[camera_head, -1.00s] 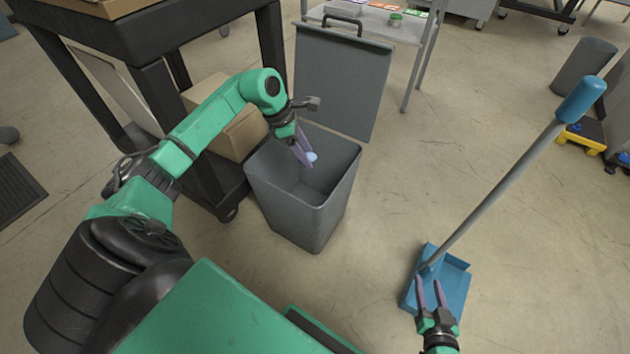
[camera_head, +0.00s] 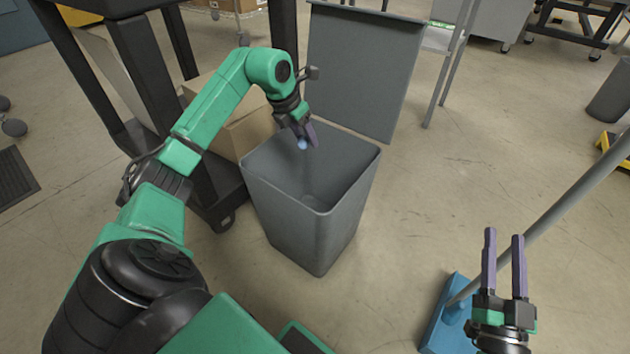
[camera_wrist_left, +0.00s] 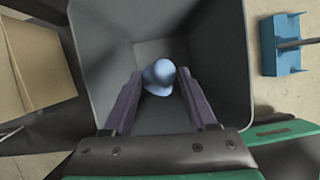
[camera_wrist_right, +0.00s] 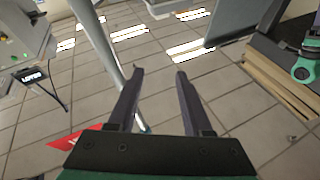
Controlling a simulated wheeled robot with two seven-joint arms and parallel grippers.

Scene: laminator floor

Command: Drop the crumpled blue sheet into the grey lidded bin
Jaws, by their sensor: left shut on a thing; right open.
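The grey bin (camera_head: 318,225) stands on the floor in the middle of the head view, its lid (camera_head: 362,70) swung up at the back. My left gripper (camera_head: 306,143) is over the bin's mouth, fingers pointing down, shut on the crumpled blue sheet (camera_head: 303,144). In the left wrist view the sheet (camera_wrist_left: 158,76) is a small pale blue lump between the fingertips, with the bin's inside walls (camera_wrist_left: 110,40) around and below it. My right gripper (camera_head: 504,265) is open and empty at the lower right of the head view.
A blue dustpan (camera_head: 450,318) with a long grey handle (camera_head: 575,195) stands on the floor by my right gripper. A dark table (camera_head: 150,70) and a cardboard box (camera_head: 238,125) are left of the bin. Open floor lies between bin and dustpan.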

